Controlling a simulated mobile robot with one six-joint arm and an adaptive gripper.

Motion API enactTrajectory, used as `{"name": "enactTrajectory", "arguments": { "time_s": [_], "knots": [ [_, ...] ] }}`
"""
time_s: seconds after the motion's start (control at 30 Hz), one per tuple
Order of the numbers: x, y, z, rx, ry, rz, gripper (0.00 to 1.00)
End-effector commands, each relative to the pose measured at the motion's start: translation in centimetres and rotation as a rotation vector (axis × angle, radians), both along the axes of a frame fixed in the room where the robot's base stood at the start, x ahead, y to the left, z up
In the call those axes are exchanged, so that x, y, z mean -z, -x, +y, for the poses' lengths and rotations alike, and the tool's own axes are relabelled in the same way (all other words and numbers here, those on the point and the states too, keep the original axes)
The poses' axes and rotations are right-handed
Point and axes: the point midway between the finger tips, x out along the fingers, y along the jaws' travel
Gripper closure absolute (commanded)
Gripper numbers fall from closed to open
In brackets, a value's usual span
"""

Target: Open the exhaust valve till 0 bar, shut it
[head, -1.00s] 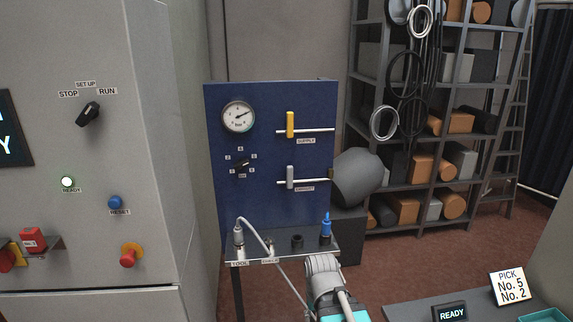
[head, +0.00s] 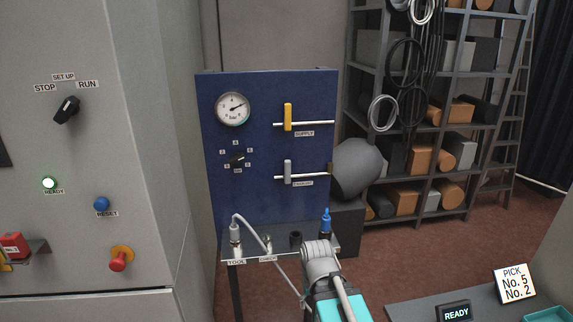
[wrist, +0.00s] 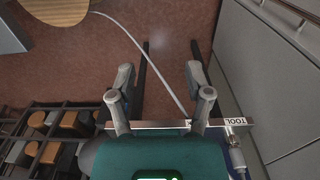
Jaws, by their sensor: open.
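The exhaust valve (head: 288,173) is a grey lever standing upright across a horizontal pipe, low on the blue panel (head: 223,190). A label sits just below it. The supply valve (head: 288,117) above it has an upright yellow lever. The round pressure gauge (head: 232,109) is at the panel's upper left; its needle points to the upper right, and its figures are too small to read. My gripper (wrist: 160,83) is open and empty in the wrist view, over the floor near the shelf edge below the panel. In the head view my arm hides it.
A rotary selector (head: 237,159) is on the panel. Below, a shelf (head: 262,238) holds a hose fitting (head: 235,232), a dark socket (head: 295,239) and a blue-topped fitting (head: 326,222). A grey tank (head: 360,168) stands right of the panel; a machine cabinet (head: 100,150) stands left.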

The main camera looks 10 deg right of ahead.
Motion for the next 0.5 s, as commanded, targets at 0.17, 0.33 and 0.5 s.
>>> {"name": "enactTrajectory", "arguments": {
  "time_s": [0.17,0.33,0.5],
  "knots": [
    [0.3,-1.2,0.0,0.0,0.0,-0.041,0.29],
    [0.9,-4.4,-0.1,0.006,0.0,-0.157,0.29],
    [1.1,-9.6,-0.1,0.005,0.001,-0.352,0.29]
  ]
}}
